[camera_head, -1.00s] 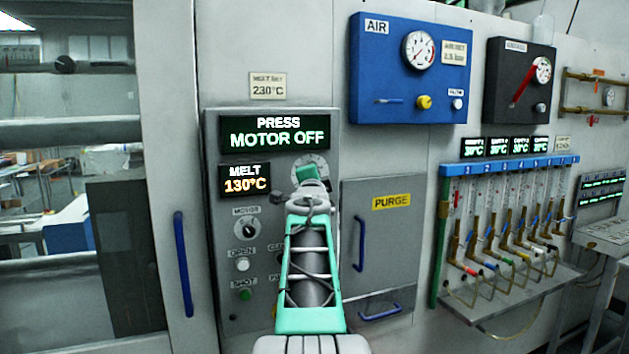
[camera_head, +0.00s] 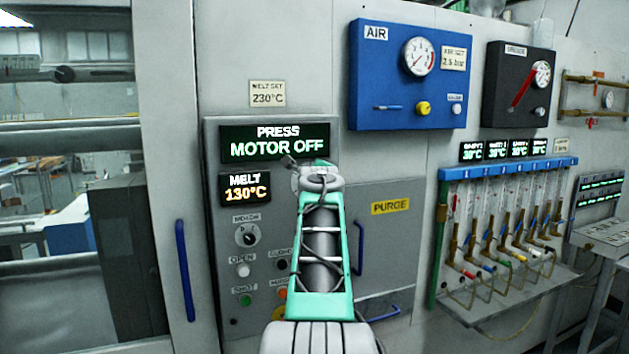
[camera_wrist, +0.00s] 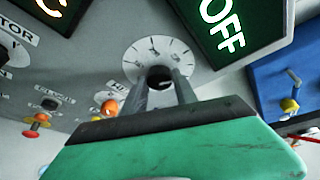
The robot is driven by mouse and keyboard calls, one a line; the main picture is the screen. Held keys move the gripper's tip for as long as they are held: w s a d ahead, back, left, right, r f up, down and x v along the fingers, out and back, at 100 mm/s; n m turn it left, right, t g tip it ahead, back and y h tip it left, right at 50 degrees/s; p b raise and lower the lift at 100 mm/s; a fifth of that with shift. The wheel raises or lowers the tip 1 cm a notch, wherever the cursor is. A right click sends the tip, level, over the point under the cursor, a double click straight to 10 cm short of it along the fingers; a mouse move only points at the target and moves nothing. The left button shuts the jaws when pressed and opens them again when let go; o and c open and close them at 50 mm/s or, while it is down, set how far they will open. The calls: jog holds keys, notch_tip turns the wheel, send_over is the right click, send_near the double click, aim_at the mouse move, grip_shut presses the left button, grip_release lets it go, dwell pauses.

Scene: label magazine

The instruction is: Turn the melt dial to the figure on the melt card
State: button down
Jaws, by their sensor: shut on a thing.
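The melt dial (camera_wrist: 148,50) is a round white face with dark marks and a dark knob (camera_wrist: 159,73) at its centre. My gripper (camera_wrist: 162,83) is shut on the knob, one finger on each side. In the head view my arm hides the dial and the fingers. The melt card (camera_head: 267,93), above the press panel, reads MELT SET 230°C. The melt display (camera_head: 244,187) reads 130°C in orange. The figures on the dial are too small to read.
The press display (camera_head: 273,143) reads MOTOR OFF. The motor switch (camera_head: 247,235) and several buttons lie below and left of my arm. The purge door (camera_head: 392,230) with a blue handle is just right of it. A blue air box (camera_head: 385,70) is up and right.

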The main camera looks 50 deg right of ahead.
jog(key=shift+f, duration=0.1)
dwell(0.4)
jog(key=c, duration=1)
grip_release()
jog(key=b+v, duration=0.2)
jog(key=v, duration=0.5)
jog(key=shift+s+a+b, duration=0.2)
jog(key=shift+s+b, duration=0.1)
jog(key=shift+b, duration=0.05)
